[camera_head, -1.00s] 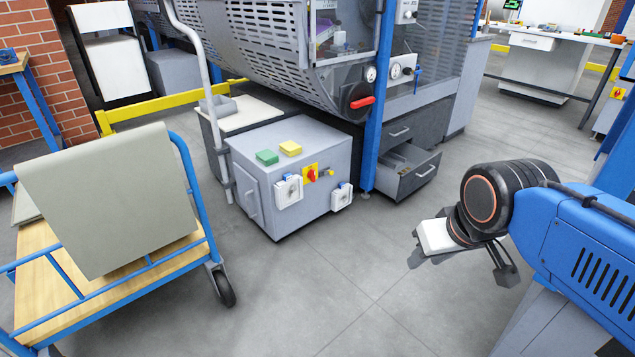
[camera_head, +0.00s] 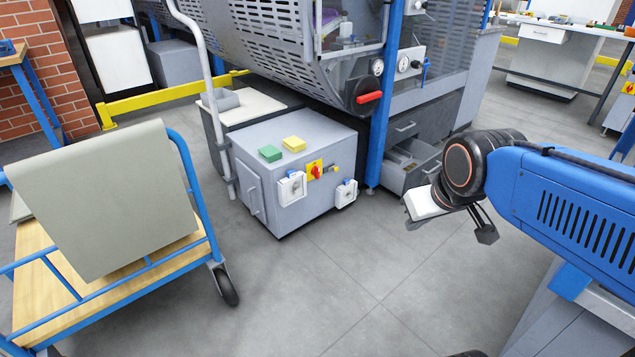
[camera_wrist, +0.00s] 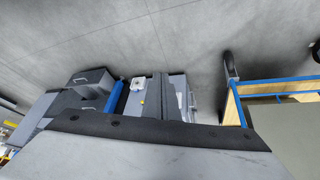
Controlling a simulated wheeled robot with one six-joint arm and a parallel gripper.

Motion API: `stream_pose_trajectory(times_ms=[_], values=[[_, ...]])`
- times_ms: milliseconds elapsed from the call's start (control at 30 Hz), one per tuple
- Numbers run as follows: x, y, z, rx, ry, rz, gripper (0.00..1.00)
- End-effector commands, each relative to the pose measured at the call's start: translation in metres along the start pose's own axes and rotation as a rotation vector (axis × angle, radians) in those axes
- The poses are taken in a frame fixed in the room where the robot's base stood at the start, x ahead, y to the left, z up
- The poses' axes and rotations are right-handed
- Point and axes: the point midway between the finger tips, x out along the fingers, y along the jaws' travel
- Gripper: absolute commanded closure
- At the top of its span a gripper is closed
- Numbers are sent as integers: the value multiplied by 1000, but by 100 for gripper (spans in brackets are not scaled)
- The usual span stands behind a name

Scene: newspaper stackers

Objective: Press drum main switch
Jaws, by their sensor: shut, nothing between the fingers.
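A red rotary switch on a yellow plate (camera_head: 314,169) sits on the front of a low grey cabinet (camera_head: 270,205). A red handle (camera_head: 368,97) on a black round disc is on the machine with the perforated drum guard (camera_head: 265,35). I cannot tell which of these is the drum main switch. My gripper (camera_head: 414,221) is shut and empty, in the air to the right of the cabinet and well apart from both switches; its fingers are mostly hidden by the wrist. In the wrist view the cabinet shows upside down, small and distant, with a yellow spot (camera_wrist: 142,102).
White sockets (camera_head: 292,187) flank the rotary switch. An open grey drawer (camera_head: 405,175) stands beyond a blue post (camera_head: 380,130). A blue trolley (camera_head: 190,190) is at left. The floor in front is clear.

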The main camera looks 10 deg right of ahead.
Motion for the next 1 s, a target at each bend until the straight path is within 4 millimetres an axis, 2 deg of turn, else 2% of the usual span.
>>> stream_pose_trajectory(times_ms=[100, 400, 667, 1000], values=[[13, 5, -31, -55, 31, 11, 100], [50, 16, -107, -197, 121, 42, 100], [86, 23, -169, -323, 198, 74, 100], [142, 29, -243, -488, 296, 120, 100]])
